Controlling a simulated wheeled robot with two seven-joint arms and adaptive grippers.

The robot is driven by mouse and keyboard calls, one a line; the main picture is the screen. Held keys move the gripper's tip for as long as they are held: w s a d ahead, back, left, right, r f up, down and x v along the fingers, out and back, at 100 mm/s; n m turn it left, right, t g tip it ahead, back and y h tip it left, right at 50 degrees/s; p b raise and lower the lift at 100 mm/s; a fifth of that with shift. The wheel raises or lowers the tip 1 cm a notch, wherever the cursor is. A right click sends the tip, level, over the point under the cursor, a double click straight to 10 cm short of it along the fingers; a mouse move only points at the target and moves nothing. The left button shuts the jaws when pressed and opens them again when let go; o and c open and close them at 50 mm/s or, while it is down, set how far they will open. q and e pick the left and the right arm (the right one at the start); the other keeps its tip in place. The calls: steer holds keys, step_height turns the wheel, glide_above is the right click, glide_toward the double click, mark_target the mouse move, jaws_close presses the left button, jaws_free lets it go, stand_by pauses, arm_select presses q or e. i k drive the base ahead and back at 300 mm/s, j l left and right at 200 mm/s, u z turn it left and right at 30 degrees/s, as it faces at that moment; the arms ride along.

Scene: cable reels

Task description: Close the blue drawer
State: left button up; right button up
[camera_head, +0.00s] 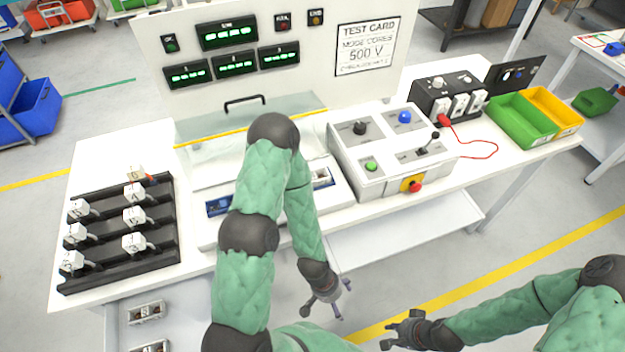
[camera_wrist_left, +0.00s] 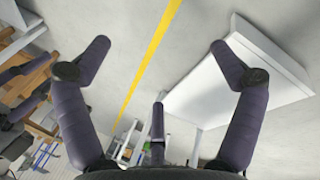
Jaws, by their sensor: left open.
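No drawer with a clearly blue front shows in these frames. A pale open drawer (camera_head: 125,318) with small blocks inside sticks out below the left end of the bench. A white shelf or drawer (camera_head: 400,233) juts out under the middle of the bench; I cannot tell which it is. My left gripper (camera_head: 326,305) is open and empty in front of the bench, low and left of that white panel's near side. Its spread fingers show in the left wrist view (camera_wrist_left: 155,60), with the white panel (camera_wrist_left: 235,80) at right. My right gripper (camera_head: 388,332) is empty, with fingers apart.
The bench carries a black rack (camera_head: 110,235) with several white blocks, a control box (camera_head: 385,150), and green (camera_head: 522,120) and yellow bins (camera_head: 553,110). Blue bins (camera_head: 38,110) stand far left. Floor in front is clear.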

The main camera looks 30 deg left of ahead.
mark_target(189, 306)
steer(key=k+l, duration=0.4)
steer(key=k+u, duration=0.1)
steer(key=u, duration=0.35)
steer(key=k+l+u, duration=0.1)
steer(key=u, duration=0.35)
steer(key=k+u, duration=0.15)
steer(key=u, duration=1.6)
